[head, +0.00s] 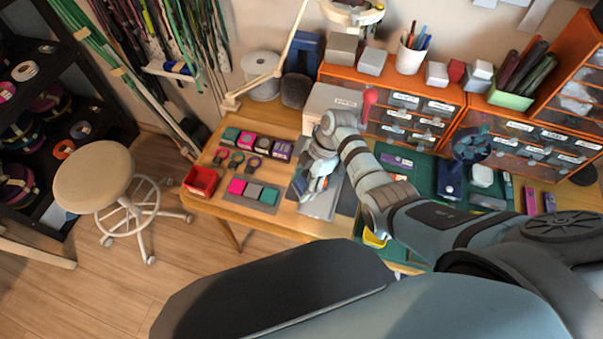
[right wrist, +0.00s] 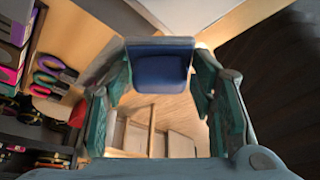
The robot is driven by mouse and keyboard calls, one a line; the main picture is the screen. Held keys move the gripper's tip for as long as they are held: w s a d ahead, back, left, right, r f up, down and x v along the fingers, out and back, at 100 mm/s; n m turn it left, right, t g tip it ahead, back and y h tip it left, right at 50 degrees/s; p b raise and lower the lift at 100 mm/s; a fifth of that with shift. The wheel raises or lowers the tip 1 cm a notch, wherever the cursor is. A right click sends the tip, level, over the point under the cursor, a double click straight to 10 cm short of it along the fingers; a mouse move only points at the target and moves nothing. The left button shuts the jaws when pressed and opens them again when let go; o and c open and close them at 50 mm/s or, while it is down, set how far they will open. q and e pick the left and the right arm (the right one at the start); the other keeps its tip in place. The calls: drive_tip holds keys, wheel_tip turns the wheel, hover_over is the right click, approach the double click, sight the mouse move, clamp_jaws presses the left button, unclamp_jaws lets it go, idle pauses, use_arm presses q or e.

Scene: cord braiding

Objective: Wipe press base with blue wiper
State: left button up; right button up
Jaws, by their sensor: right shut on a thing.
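The press is a pale box (head: 335,98) with a red-knobbed lever (head: 370,97) at the back of the wooden table. Its base is a flat light-grey plate (head: 319,208) in front of the box. My right gripper (head: 317,184) is over the base, pointing down, and covers part of it. In the right wrist view the right gripper (right wrist: 160,65) is shut on the blue wiper (right wrist: 161,72), a blue block with a grey edge held between both fingers. Whether the wiper touches the plate cannot be told. My left gripper is not in view.
Left of the base are a red bin (head: 202,180), a row of coloured blocks (head: 253,191) and several ring-handled tools (head: 236,160). Orange drawer units (head: 420,85) line the back. A green mat (head: 425,178) with items lies right. A stool (head: 93,175) stands left.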

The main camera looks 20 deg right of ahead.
drive_tip(key=shift+r+p, duration=0.85)
drive_tip(key=shift+r, duration=0.65)
drive_tip(key=shift+f, duration=0.1)
